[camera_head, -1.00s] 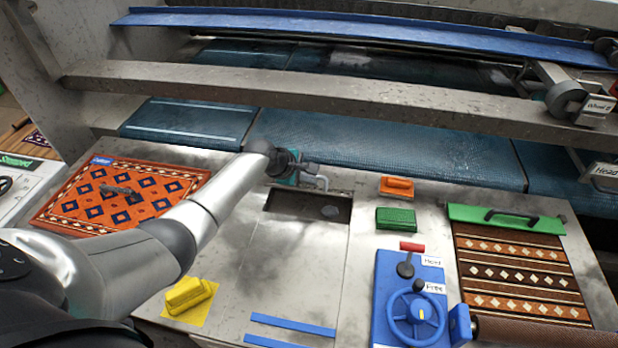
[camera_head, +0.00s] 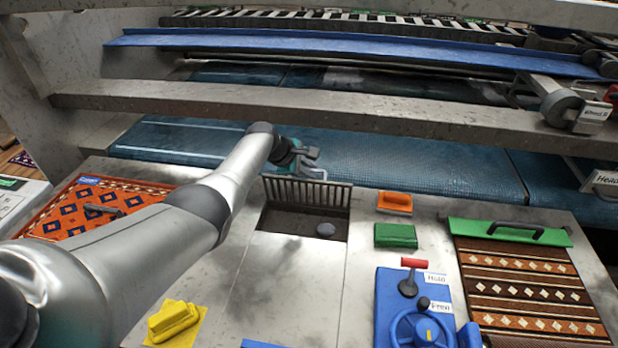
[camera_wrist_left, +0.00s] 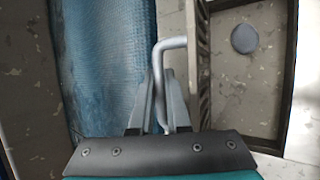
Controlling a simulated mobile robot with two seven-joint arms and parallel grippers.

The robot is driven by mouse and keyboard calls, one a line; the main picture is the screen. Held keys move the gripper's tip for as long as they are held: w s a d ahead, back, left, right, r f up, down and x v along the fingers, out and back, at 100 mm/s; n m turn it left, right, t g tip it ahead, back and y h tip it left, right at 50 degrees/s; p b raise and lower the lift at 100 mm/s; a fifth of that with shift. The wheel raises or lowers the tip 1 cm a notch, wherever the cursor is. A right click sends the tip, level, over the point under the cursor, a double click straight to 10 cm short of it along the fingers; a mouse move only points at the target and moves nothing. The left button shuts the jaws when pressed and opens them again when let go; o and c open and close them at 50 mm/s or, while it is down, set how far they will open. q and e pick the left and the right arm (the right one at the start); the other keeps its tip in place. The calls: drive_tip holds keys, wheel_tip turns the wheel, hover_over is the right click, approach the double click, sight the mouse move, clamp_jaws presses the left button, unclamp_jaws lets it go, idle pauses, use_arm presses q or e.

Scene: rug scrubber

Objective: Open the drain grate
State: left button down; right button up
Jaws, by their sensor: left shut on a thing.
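The drain grate (camera_head: 306,191) is a dark barred panel standing raised, roughly upright, at the back edge of the drain opening (camera_head: 285,222). A round grey disc (camera_head: 326,230) lies in the opening, and it also shows in the left wrist view (camera_wrist_left: 245,38). My left gripper (camera_head: 310,162) is at the grate's top edge, over the blue mesh belt. In the left wrist view my left gripper (camera_wrist_left: 163,95) is shut on a bent grey metal handle (camera_wrist_left: 172,44) beside the grate's edge (camera_wrist_left: 203,65). My right gripper is not in view.
An orange brush (camera_head: 395,202) and a green block (camera_head: 396,236) sit right of the drain. A blue control panel (camera_head: 388,300) with a wheel stands at front right. A yellow block (camera_head: 173,318) lies at front left. A grey beam (camera_head: 330,112) crosses behind.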

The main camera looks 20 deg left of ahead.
use_arm(q)
drive_tip(key=shift+w, duration=0.15)
idle(0.3)
drive_tip(key=c, duration=1.2)
unclamp_jaws()
drive_tip(key=shift+o, duration=0.2)
drive_tip(key=shift+p+v, duration=0.7)
drive_tip(key=shift+v, duration=0.05)
drive_tip(key=p+v, duration=0.5)
drive_tip(key=v, duration=0.8)
drive_tip(key=shift+s+r, duration=0.25)
drive_tip(key=shift+r, duration=0.05)
